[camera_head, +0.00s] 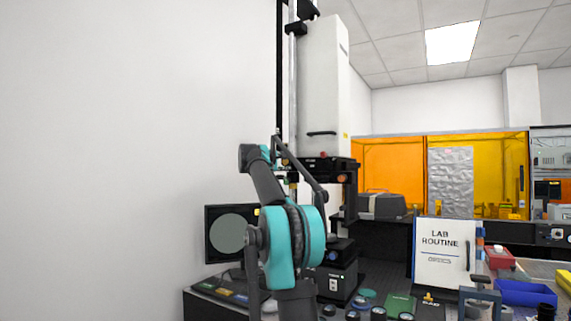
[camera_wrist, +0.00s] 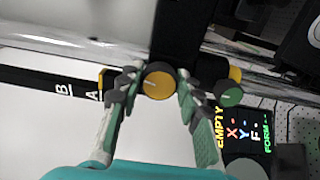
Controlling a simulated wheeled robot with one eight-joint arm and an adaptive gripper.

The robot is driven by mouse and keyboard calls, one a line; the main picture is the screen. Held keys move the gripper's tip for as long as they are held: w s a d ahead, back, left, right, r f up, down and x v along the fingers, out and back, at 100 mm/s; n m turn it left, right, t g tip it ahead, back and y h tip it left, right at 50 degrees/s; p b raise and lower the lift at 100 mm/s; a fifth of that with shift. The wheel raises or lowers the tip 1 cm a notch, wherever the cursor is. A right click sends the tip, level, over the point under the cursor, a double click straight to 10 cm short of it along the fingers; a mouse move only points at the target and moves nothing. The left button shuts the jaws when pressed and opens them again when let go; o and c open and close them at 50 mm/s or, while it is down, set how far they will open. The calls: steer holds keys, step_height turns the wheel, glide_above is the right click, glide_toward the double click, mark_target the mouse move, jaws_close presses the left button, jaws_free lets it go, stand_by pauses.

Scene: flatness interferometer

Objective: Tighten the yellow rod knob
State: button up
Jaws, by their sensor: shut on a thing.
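The yellow rod knob (camera_wrist: 159,81) is a round yellow disc with a dark rim and a small pale mark, in the middle of the wrist view. My gripper (camera_wrist: 156,84) has one finger on each side of it, and its fingertips close on the knob's rim. The knob sits on a dark clamp block in front of the pale rod. In the head view my arm rises in front of the instrument, and its upper end is near the column. The knob and the fingertips cannot be made out there.
A green knob (camera_wrist: 230,94) is just right of my fingers, with another yellow part (camera_wrist: 235,74) behind it. A dark display (camera_wrist: 246,128) with coloured letters is at lower right. In the head view, a white instrument housing (camera_head: 322,90) stands above, and a monitor (camera_head: 231,234) is left of my arm.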

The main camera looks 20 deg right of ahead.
steer(key=shift+n, duration=0.7)
steer(key=o, duration=1.2)
steer(key=shift+c, duration=0.2)
steer(key=v, duration=1.2)
